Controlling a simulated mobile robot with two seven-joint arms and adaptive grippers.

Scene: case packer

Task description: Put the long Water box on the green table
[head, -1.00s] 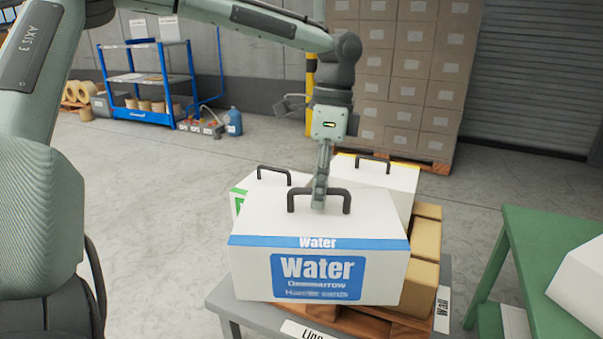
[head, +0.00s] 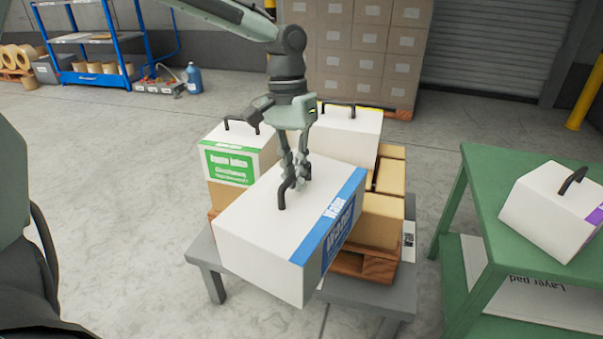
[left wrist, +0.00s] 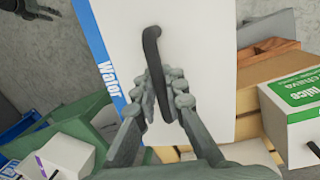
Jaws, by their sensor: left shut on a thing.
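The long Water box (head: 282,222) is white with a blue label band and a dark handle on top. My left gripper (head: 293,178) is shut on that handle and holds the box tilted, in front of the other boxes above the grey table. The left wrist view shows the handle between the fingers (left wrist: 160,98) and the Water box (left wrist: 198,50) beneath. The green table (head: 520,215) stands at the right, with a white box with a purple label (head: 548,208) on its top.
On the grey table (head: 345,297), a wooden pallet (head: 365,266) carries brown cartons (head: 380,220), a green-labelled white box (head: 238,160) and another white box with a handle (head: 345,135). The green tabletop has free room left of and behind its box. A lower shelf holds layer pads (head: 520,290).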

